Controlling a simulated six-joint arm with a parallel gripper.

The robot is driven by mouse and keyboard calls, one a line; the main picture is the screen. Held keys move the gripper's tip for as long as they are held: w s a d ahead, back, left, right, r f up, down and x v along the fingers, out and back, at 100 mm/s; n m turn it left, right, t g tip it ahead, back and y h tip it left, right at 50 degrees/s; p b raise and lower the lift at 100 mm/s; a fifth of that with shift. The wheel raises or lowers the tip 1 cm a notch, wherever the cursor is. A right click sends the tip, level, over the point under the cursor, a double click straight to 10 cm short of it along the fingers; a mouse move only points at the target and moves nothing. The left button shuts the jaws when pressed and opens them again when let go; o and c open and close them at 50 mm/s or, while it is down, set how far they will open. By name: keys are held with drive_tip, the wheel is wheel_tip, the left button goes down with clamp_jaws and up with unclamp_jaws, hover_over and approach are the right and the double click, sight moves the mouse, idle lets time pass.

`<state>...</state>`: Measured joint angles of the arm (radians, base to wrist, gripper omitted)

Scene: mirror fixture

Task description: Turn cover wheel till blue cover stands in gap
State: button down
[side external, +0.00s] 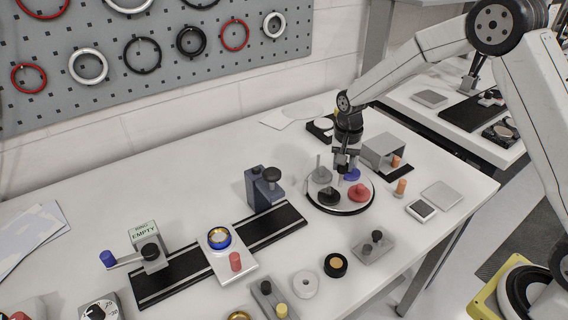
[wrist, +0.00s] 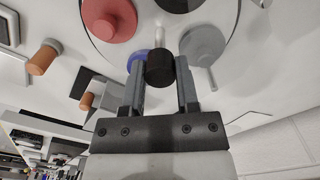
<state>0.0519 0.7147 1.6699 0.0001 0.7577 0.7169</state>
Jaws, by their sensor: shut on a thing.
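The cover wheel (side external: 341,207) is a round white plate with a dark rim. It carries a red cover (side external: 359,192), a black cover (side external: 329,196), a grey cover (side external: 320,176) and a blue cover (side external: 352,174). The blue cover is on the far right side, beside my gripper. My gripper (side external: 345,168) points down over the wheel's middle. In the wrist view its fingers (wrist: 160,75) are closed on a black knob (wrist: 160,68) atop a pale post. There the blue cover (wrist: 136,60) is partly hidden behind a finger. I cannot tell where the gap is.
A grey open box (side external: 383,152) stands close behind right of the wheel, with orange pegs (side external: 401,187) nearby. A blue-grey clamp block (side external: 262,188) and black rail (side external: 280,224) lie to the left. The table in front of the wheel is partly clear.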

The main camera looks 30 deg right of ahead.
drive_tip(key=shift+m, duration=2.9)
drive_tip(key=shift+r+m, duration=0.1)
drive_tip(key=shift+m, duration=7.8)
drive_tip(key=shift+c, duration=1.8)
unclamp_jaws()
